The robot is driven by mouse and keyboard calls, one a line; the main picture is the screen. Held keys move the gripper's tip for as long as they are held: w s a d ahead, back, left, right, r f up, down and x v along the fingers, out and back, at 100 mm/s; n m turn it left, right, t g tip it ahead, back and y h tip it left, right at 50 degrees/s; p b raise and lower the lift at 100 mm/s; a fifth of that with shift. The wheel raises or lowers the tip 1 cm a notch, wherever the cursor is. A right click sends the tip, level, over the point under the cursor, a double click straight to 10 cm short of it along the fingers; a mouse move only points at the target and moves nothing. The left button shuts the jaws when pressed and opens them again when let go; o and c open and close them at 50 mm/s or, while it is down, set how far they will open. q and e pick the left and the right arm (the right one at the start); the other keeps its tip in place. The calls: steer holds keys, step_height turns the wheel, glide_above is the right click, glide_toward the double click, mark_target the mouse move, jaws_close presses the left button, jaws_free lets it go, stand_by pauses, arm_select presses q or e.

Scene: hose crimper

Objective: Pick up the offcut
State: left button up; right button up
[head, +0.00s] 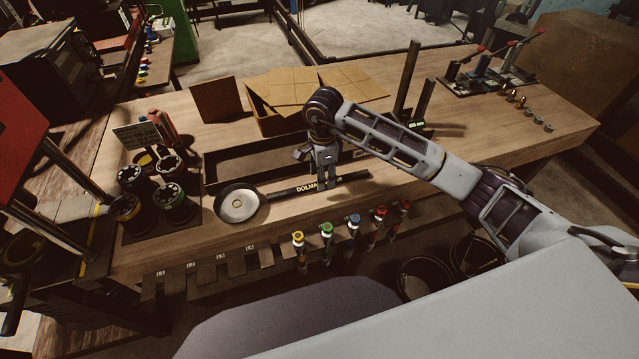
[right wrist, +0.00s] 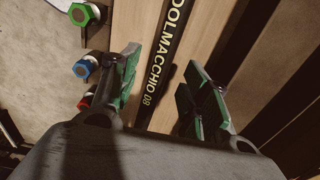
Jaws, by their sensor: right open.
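Whether the fingertips touch the bench is unclear. My left gripper is not in view.
A round metal pan (head: 240,203) sits left of the hose. A long dark tray (head: 215,181) lies behind it, with a cardboard box (head: 258,112) further back. Several colour-capped tools (head: 327,231) hang along the front edge.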

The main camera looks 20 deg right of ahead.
steer(key=shift+f+p, duration=0.35)
steer(key=shift+f, duration=1.2)
jaws_close()
